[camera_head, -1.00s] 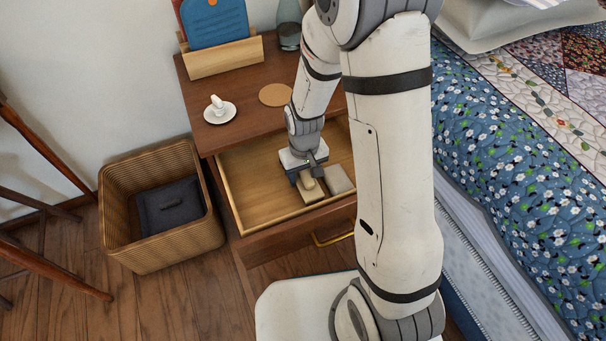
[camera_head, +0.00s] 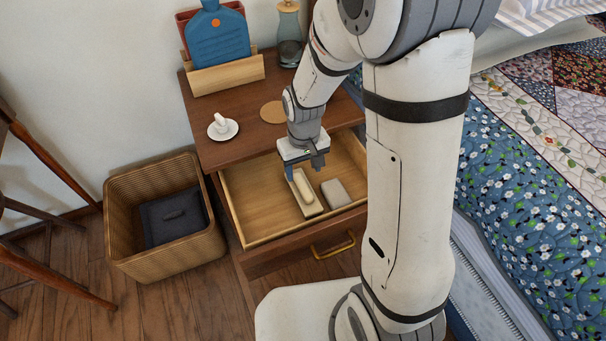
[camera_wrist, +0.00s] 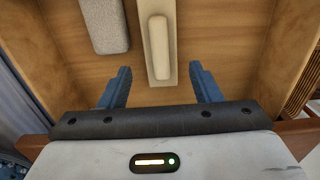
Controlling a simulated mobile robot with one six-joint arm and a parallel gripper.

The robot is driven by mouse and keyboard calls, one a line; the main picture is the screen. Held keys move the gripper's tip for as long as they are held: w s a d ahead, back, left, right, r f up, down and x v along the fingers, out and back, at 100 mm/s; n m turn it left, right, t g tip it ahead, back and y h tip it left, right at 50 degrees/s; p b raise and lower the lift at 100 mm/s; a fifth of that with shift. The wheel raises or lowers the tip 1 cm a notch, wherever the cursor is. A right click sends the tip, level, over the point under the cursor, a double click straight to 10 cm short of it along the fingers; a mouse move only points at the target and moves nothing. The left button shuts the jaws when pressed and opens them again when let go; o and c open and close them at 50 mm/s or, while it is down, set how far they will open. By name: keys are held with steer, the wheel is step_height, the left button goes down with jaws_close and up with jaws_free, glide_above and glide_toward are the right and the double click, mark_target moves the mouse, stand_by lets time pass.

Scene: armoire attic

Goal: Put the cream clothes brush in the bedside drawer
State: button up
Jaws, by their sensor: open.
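The cream clothes brush (camera_head: 306,189) lies in the open bedside drawer (camera_head: 250,208), on the drawer's bottom. It also shows in the wrist view (camera_wrist: 158,48), between and beyond my fingers. My gripper (camera_head: 304,168) is open and empty above the far end of the brush. In the wrist view its two blue fingers (camera_wrist: 160,86) stand apart on either side of the brush's near end, not touching it. A grey block-like item (camera_head: 335,193) lies in the drawer right of the brush.
The nightstand top bears a white cup on a saucer (camera_head: 223,129), a round cork coaster (camera_head: 272,112), a wooden holder (camera_head: 228,76) and a glass bottle (camera_head: 289,50). A wicker basket (camera_head: 121,221) stands left, the bed (camera_head: 530,200) right. The drawer's left part is bare.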

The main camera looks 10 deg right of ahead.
steer(key=s+d+r+m, duration=0.1)
steer(key=s+d+r, duration=0.3)
steer(key=s+r, duration=0.2)
steer(key=s+d+r+m+t, duration=0.1)
steer(key=s+d+r+m, duration=0.1)
steer(key=s+d+r, duration=0.2)
step_height(320, 180, up, 5)
steer(key=s, duration=0.3)
steer(key=shift+r+p, duration=0.2)
steer(key=shift+p, duration=0.15)
